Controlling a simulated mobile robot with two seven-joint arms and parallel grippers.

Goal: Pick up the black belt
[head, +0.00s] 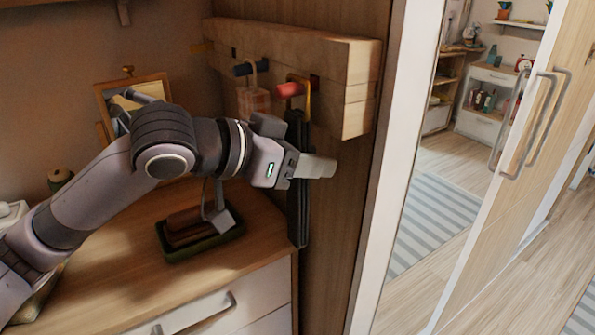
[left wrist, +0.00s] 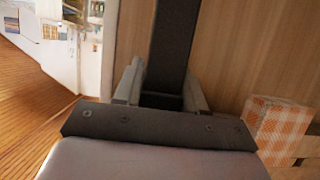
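The black belt (head: 298,215) hangs straight down from the red peg (head: 290,89) on the wooden rack (head: 350,95). My left gripper (head: 318,166) is at the belt's upper part, just below the rack, and covers a piece of it. In the left wrist view the dark strap of the belt (left wrist: 172,45) runs down between the two fingers of my left gripper (left wrist: 163,90). The fingers stand wide apart, one on each side of the strap, and do not look closed on it. My right gripper is in neither view.
A dresser (head: 120,285) below carries a dark green tray (head: 205,247) and a picture frame (head: 105,95). A tall mirror (head: 440,190) stands to the right.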

